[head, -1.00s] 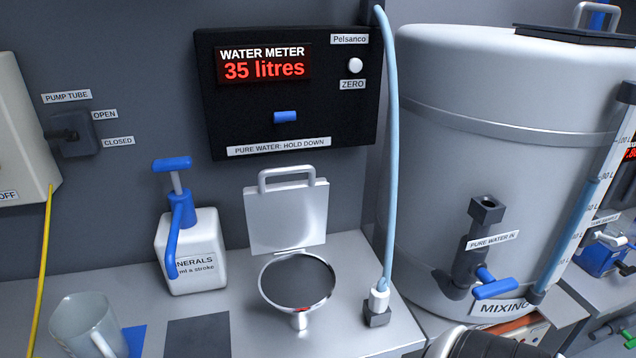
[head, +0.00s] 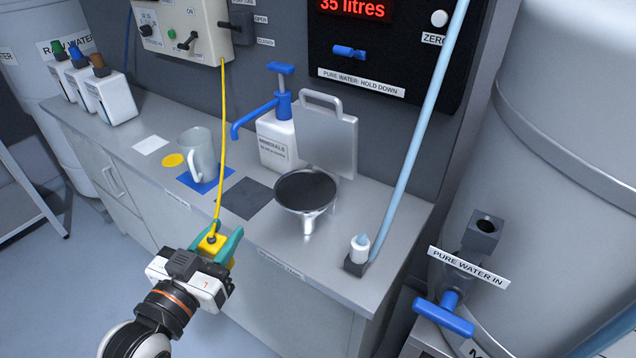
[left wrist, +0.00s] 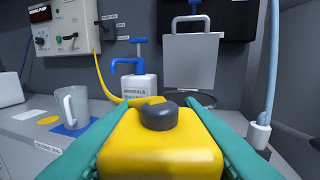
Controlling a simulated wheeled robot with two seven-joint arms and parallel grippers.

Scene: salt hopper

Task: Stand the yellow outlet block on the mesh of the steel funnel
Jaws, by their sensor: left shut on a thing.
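My left gripper (head: 216,244) is shut on the yellow outlet block (head: 212,243), holding it in the air in front of the counter's front edge. In the left wrist view the block (left wrist: 160,150) fills the space between the teal fingers, with a dark grey round piece on it. A yellow tube (head: 223,140) runs from the block up to the pump box. The steel funnel (head: 305,205) stands on the counter to the right of the gripper, its dark mesh (head: 305,188) bare and its square lid raised behind. In the left wrist view the block hides most of the funnel. My right gripper is not in view.
A clear jug (head: 198,155) stands on a blue mat left of the funnel. The minerals bottle (head: 277,140) with its blue pump is behind. A light-blue hose (head: 420,130) ends in a white fitting (head: 359,246) right of the funnel. A dark mat (head: 246,198) lies bare.

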